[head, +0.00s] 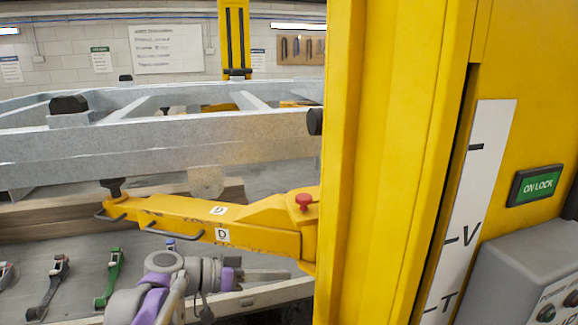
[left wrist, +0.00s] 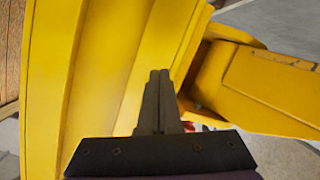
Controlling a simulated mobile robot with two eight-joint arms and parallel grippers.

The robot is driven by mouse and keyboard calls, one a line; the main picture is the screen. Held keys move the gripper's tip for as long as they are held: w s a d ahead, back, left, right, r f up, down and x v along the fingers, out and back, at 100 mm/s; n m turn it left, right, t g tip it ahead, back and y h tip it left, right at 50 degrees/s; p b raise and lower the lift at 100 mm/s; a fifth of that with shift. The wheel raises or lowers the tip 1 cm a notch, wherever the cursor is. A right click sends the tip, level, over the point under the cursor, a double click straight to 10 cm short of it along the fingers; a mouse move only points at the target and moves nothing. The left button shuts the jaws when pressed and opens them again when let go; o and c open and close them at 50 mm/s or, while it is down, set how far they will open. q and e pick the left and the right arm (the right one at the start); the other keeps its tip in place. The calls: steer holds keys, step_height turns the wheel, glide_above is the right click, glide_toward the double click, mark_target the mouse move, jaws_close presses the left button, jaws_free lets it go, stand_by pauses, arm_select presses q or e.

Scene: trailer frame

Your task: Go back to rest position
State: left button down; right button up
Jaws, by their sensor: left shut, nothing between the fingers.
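My left arm comes in at the bottom of the head view, with purple and grey links. My left gripper (head: 285,274) points right, toward the yellow lift post (head: 390,160), below the yellow lift arm (head: 200,215). In the left wrist view the two fingers of my left gripper (left wrist: 159,75) are together, with nothing between them. The post fills much of that view beyond the fingertips. I cannot tell the exact gap between fingertips and post. My right gripper is in neither view.
A grey trailer frame (head: 240,130) rests above the lift arm, which has a red knob (head: 304,201). A grey bench (head: 75,252) holds several tools, including a green one (head: 114,272). A grey control box (head: 525,285) sits at the lower right.

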arm_select(q)
steer(key=s+a+f+n+y, duration=0.4)
steer(key=s+a+f+y, duration=0.3)
steer(key=s+f, duration=0.4)
steer(key=s+a+f+n+y, duration=0.4)
steer(key=s+a+f+y, duration=0.3)
steer(key=s+f, duration=0.5)
steer(key=shift+n+t, duration=0.3)
steer(key=shift+f, duration=0.1)
